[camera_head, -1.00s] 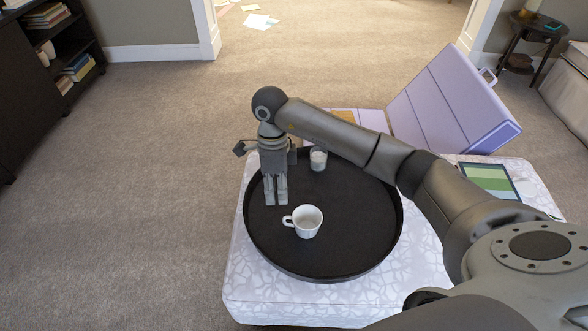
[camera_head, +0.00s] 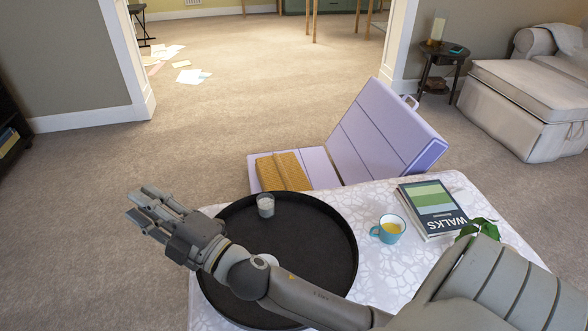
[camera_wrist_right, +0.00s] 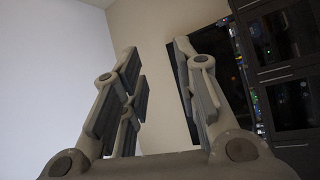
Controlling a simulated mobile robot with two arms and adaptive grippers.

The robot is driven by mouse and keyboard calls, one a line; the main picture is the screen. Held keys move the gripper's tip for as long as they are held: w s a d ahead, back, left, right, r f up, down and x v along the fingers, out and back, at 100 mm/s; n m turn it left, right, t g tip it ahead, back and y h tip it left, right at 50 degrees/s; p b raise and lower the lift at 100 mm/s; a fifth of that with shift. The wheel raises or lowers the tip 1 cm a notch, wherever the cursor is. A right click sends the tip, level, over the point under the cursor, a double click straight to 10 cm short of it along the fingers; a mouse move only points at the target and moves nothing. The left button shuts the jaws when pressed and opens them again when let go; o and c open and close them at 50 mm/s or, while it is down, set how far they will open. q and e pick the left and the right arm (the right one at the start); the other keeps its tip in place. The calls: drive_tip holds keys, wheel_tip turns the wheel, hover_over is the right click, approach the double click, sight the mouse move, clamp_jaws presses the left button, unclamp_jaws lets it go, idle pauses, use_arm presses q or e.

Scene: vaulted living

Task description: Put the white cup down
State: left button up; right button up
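The white cup (camera_head: 268,259) is almost wholly hidden behind my right arm; only a small white part shows above the arm, over the round black tray (camera_head: 325,245). My right gripper (camera_head: 142,205) is raised beyond the tray's left side, its fingers pointing left and up. In the right wrist view my right gripper (camera_wrist_right: 160,75) has its fingers spread with nothing between them. My left gripper is not in view.
A small glass candle (camera_head: 265,205) stands at the tray's far edge. The patterned ottoman (camera_head: 385,275) under the tray also holds a blue mug (camera_head: 389,229) and books (camera_head: 432,208). An open lilac case (camera_head: 385,135) lies behind.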

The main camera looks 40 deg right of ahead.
drive_tip(key=s+d+f+m+g+h, duration=0.4)
drive_tip(key=d+f+m, duration=0.2)
drive_tip(key=f, duration=0.3)
drive_tip(key=s+d+f+m+g+h, duration=0.4)
drive_tip(key=s+d+f+m+h, duration=0.1)
drive_tip(key=f+m, duration=0.25)
drive_tip(key=s+f+m+g+y, duration=0.1)
drive_tip(key=s+f+g, duration=0.3)
drive_tip(key=s, duration=0.5)
drive_tip(key=s+f+m+g, duration=0.1)
drive_tip(key=s+f+g, duration=0.3)
drive_tip(key=s, duration=0.5)
drive_tip(key=shift+a+f+g+y, duration=0.15)
drive_tip(key=shift+f+g+y, duration=0.2)
drive_tip(key=shift+f, duration=0.55)
drive_tip(key=shift+m, duration=0.25)
